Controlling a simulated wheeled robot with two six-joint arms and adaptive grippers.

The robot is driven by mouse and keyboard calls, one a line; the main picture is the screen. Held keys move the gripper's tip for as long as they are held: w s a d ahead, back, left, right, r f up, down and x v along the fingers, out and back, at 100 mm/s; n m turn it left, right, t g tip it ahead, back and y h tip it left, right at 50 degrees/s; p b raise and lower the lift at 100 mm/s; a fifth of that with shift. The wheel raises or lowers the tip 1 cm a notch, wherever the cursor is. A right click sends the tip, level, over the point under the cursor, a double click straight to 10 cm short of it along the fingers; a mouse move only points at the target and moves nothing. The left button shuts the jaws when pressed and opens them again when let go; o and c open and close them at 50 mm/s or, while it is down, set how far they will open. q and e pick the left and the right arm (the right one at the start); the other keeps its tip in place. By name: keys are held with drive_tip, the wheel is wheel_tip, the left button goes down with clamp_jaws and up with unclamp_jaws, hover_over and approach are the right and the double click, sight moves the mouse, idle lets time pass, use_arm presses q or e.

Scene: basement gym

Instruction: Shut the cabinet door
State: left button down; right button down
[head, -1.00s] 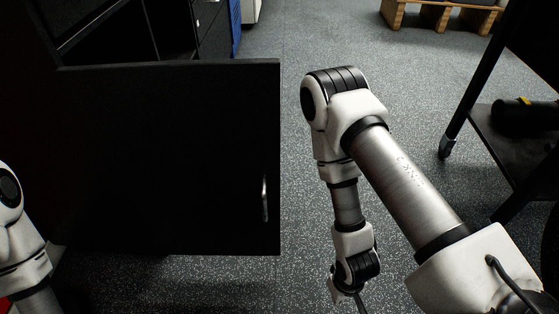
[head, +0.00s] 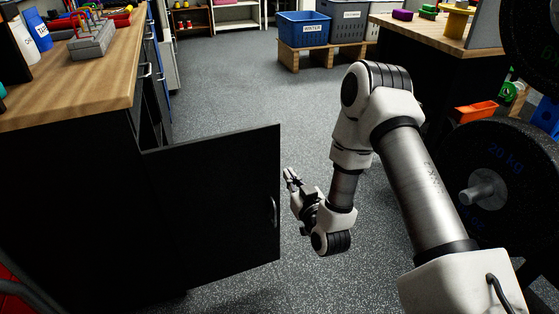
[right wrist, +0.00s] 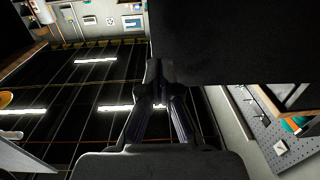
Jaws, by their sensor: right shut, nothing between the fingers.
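The black cabinet door (head: 212,210) stands open in the head view, sticking out to the right from the black cabinet (head: 70,190). Its metal handle (head: 273,212) is near the free edge. My right gripper (head: 288,174) is shut and empty, just right of that free edge with a small gap in the picture. In the right wrist view its closed fingers (right wrist: 157,72) are next to a large dark panel (right wrist: 240,40), which looks like the door. I cannot tell whether they touch. My left gripper is not in view.
A wooden worktop (head: 75,75) with tools covers the cabinet. A weight plate (head: 495,185) and a workbench (head: 430,40) stand to the right. Crates on a pallet (head: 305,55) are at the back. The speckled floor (head: 230,90) between is clear.

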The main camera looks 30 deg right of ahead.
sight(276, 156)
drive_tip(key=w, duration=0.2)
drive_tip(key=w+d, duration=0.1)
drive_tip(key=w, duration=0.2)
drive_tip(key=w+b, duration=0.1)
drive_tip(key=w, duration=0.1)
drive_tip(key=shift+w+d, duration=0.25)
drive_tip(key=shift+d, duration=0.05)
drive_tip(key=shift+f, duration=0.1)
